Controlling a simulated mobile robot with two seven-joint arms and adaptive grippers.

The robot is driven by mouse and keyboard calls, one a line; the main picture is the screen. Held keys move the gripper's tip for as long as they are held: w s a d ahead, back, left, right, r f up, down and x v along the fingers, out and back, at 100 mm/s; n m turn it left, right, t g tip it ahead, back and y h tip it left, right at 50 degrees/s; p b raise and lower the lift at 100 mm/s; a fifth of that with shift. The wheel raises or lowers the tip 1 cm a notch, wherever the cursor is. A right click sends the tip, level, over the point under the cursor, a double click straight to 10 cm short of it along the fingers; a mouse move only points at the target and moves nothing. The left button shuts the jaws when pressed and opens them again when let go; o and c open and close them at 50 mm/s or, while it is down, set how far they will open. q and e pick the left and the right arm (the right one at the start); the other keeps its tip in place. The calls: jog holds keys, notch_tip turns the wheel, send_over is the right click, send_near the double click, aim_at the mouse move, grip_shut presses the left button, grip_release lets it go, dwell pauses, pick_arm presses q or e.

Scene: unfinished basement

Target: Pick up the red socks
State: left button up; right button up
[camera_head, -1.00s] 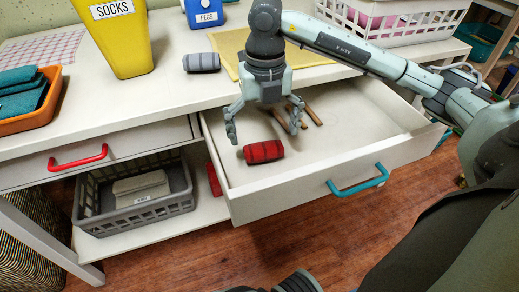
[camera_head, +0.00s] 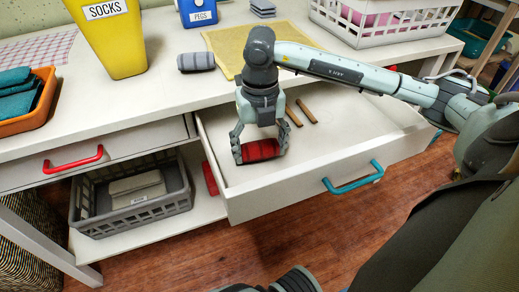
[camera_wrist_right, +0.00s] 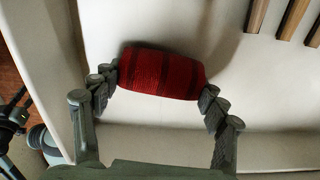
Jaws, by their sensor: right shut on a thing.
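The red socks (camera_head: 260,151) are a rolled red bundle with darker stripes, inside the open drawer (camera_head: 290,190) near its front left corner. My right gripper (camera_head: 260,150) reaches down into the drawer, with a finger at each end of the roll, shut on it. In the right wrist view the red socks (camera_wrist_right: 161,73) lie across between the two fingertips of the right gripper (camera_wrist_right: 160,82). I cannot tell whether the roll is clear of the drawer floor. At the bottom edge of the head view is a dark part of mine; my left gripper cannot be made out.
Wooden pegs (camera_head: 300,112) lie in the drawer behind the gripper. A yellow socks bin (camera_head: 110,40), a grey roll (camera_head: 196,62) and an orange tray (camera_head: 38,112) stand on the tabletop. Another red thing (camera_head: 210,178) is on the lower shelf beside the grey basket (camera_head: 130,212).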

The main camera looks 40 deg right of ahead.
jog(key=shift+c, duration=1.3)
